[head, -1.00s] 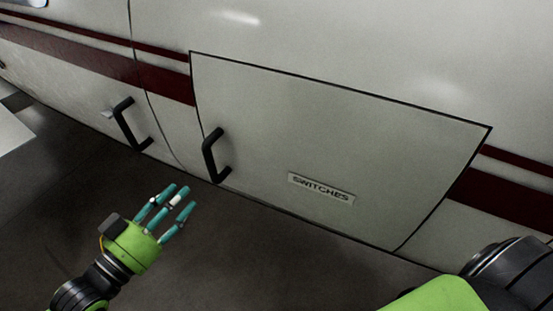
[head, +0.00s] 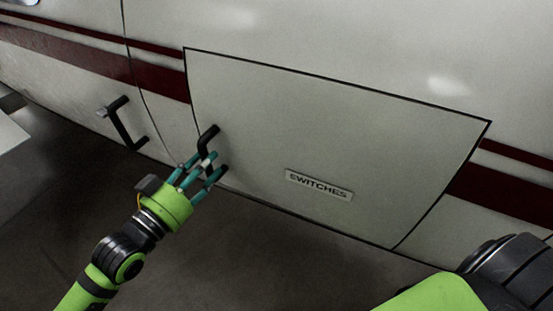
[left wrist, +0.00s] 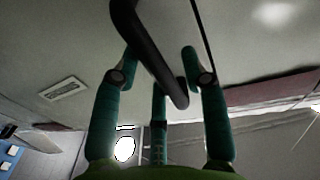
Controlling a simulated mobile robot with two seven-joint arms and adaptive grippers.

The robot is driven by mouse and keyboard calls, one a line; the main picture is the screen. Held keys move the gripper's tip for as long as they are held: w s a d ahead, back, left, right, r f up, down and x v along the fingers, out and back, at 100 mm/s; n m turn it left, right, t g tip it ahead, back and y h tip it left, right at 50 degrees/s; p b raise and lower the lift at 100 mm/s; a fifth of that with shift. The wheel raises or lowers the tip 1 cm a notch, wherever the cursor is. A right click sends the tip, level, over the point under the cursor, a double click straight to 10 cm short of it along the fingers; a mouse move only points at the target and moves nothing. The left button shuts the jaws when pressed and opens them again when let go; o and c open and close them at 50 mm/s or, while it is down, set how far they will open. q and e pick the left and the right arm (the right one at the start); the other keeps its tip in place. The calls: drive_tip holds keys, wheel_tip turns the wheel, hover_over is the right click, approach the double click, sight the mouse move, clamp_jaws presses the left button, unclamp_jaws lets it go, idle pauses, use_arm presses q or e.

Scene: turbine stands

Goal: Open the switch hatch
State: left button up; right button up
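The switch hatch (head: 330,130) is a pale panel with a dark outline and a "SWITCHES" label (head: 319,185). It looks shut, flush with the white body. Its black handle (head: 208,138) is at the panel's left edge. My left gripper (head: 203,170) is at the lower part of this handle, with its teal fingers open. In the left wrist view the handle (left wrist: 148,50) runs between the spread fingers (left wrist: 160,75); I cannot tell whether any finger touches it. My right gripper is not in view; a part of my right arm shows at the lower right.
A second black handle (head: 124,124) is on the neighbouring panel to the left. A dark red stripe (head: 80,58) runs along the white body. The dark floor (head: 60,190) below is clear. A pale surface (head: 12,135) shows at the left edge.

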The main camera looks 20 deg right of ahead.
use_arm(q)
drive_tip(key=shift+w+a, duration=0.1)
drive_tip(key=shift+a, duration=0.05)
idle(0.4)
drive_tip(key=shift+r, duration=0.1)
clamp_jaws()
